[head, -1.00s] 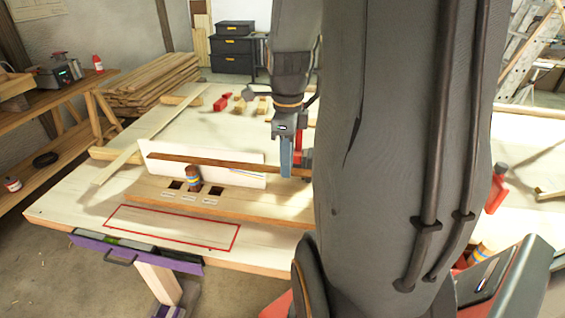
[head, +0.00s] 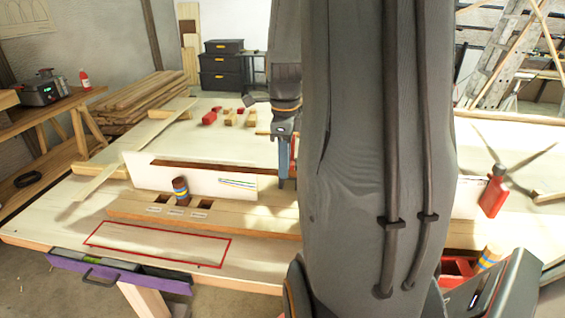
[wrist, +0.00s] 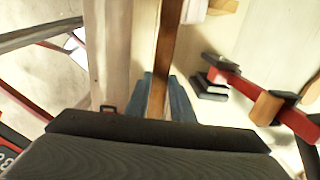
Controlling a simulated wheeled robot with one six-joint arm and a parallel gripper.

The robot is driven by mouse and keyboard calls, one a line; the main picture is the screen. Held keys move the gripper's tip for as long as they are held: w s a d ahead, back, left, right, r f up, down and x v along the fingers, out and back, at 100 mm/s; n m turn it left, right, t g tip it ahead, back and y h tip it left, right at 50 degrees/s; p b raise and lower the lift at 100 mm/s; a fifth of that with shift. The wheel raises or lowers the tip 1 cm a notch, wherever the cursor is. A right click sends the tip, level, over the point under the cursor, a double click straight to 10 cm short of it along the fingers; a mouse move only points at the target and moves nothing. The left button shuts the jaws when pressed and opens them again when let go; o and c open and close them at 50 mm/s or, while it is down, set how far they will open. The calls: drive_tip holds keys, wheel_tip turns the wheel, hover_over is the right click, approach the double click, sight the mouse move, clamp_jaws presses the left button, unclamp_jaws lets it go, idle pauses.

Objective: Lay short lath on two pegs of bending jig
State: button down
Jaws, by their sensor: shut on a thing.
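My gripper (head: 285,180) is shut on a dark brown lath (head: 215,167), partly hidden behind my arm in the head view. The lath reaches left from the blue fingers, along the upper edge of an upright white board (head: 150,172). In the wrist view the lath (wrist: 164,60) runs lengthwise away from between the fingers (wrist: 158,98). I cannot make out the jig's two pegs or whether the lath touches anything below it.
A wooden block (head: 125,207) with square holes holds a striped roll (head: 181,191) in front of the board. A red outline (head: 160,228) marks the bench front. A long pale lath (head: 125,152) lies left. A red clamp (wrist: 240,82) is near the fingers, to their right.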

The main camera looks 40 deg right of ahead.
drive_tip(key=shift+f+b, duration=1.35)
drive_tip(key=shift+f, duration=1.1)
drive_tip(key=shift+f, duration=0.55)
drive_tip(key=c, duration=1.3)
unclamp_jaws()
drive_tip(key=shift+r, duration=0.15)
drive_tip(key=shift+r+p, duration=2.3)
drive_tip(key=shift+r, duration=0.6)
drive_tip(key=shift+r+p, duration=2.6)
drive_tip(key=shift+r, duration=0.9)
